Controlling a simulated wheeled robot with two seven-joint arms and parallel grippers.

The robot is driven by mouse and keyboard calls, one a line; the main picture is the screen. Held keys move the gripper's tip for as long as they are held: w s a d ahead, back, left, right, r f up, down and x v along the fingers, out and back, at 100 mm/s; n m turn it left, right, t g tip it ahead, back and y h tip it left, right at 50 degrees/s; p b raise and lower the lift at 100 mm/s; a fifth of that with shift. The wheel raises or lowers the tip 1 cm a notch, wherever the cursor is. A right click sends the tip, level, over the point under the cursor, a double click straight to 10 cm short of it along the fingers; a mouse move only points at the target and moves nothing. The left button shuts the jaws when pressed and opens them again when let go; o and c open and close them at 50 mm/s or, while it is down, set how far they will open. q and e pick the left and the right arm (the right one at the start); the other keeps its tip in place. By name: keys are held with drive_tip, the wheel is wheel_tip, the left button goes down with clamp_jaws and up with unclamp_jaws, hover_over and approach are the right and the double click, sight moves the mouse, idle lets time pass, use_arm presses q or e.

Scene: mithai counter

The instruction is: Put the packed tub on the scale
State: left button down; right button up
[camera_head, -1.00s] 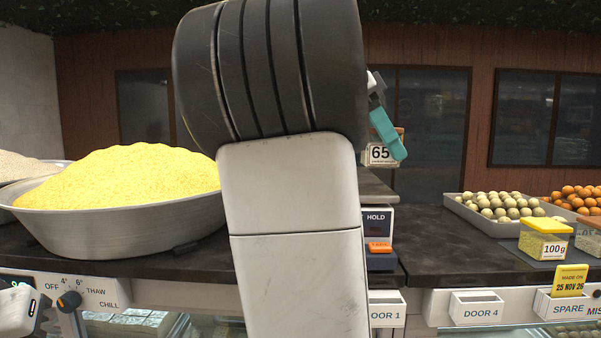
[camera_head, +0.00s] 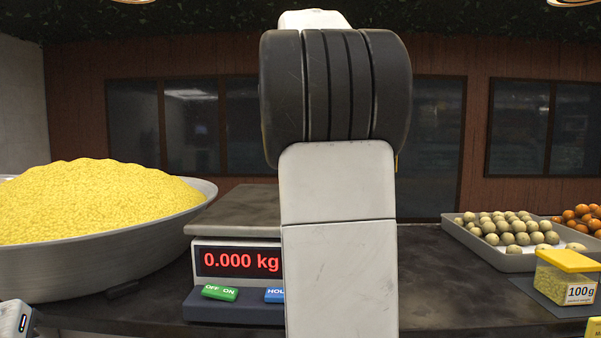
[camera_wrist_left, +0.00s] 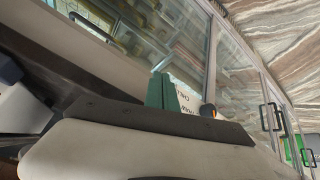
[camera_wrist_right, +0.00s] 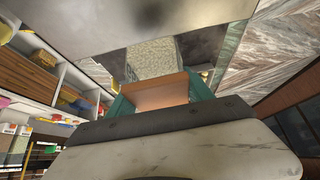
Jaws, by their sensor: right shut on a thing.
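The scale (camera_head: 237,262) stands left of centre in the head view, its red display reading 0.000 kg. The visible part of its grey pan (camera_head: 232,208) is bare; my right arm covers the right part. My right gripper (camera_wrist_right: 160,97) is hidden behind that arm in the head view. In the right wrist view its teal fingers are shut on a tub with an orange-brown lid (camera_wrist_right: 155,93) and a grainy pale-green body (camera_wrist_right: 151,57). My left gripper (camera_wrist_left: 162,91) looks shut and empty in the left wrist view, close to the counter front.
A large metal bowl of yellow grains (camera_head: 110,255) stands left of the scale. On the right are a tray of pale green balls (camera_head: 508,258), orange balls (camera_head: 580,218) and a yellow-lidded 100g tub (camera_head: 566,275). Dark counter shows between the scale and the tray.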

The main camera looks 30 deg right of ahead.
drive_tip(key=shift+w, duration=1.1)
drive_tip(key=w, duration=0.6)
drive_tip(key=w+f, duration=0.1)
drive_tip(key=w, duration=0.2)
drive_tip(key=shift+w, duration=0.1)
drive_tip(key=shift+w+a+f, duration=0.1)
drive_tip(key=shift+w+f, duration=0.05)
drive_tip(key=shift+f, duration=1.65)
drive_tip(key=shift+f, duration=0.1)
drive_tip(key=o, duration=1.5)
